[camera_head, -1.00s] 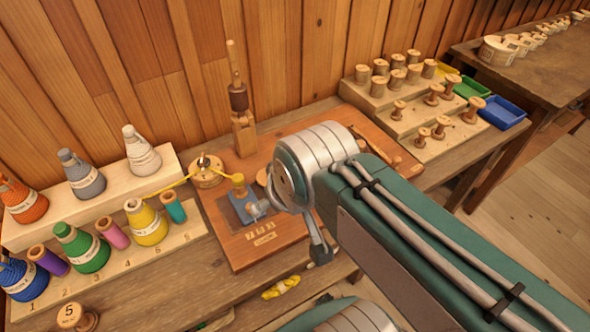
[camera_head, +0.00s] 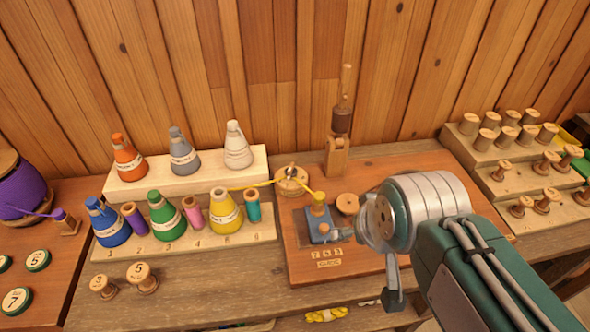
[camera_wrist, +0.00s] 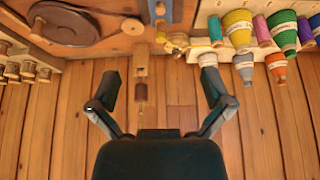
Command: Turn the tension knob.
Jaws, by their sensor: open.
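The round wooden tension unit (camera_head: 291,183) sits at the left back of the reddish-brown board (camera_head: 300,255). A small metal-topped knob (camera_head: 291,172) stands at its centre. Yellow thread runs from the yellow cone (camera_head: 227,212) to the unit and on to a yellow-wound spool (camera_head: 318,199) above a blue block (camera_head: 319,226). My gripper (camera_wrist: 160,78) is open in the wrist view, with nothing between its fingers. The unit appears there near the yellow thread, beyond the fingers. In the head view my arm's wrist is over the board, right of the unit, and hides the fingers.
Thread cones and small spools fill the stepped rack (camera_head: 110,185) at left. More wooden spools stand on a rack (camera_head: 510,185) at right. A large purple spool (camera_head: 18,190) is at far left.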

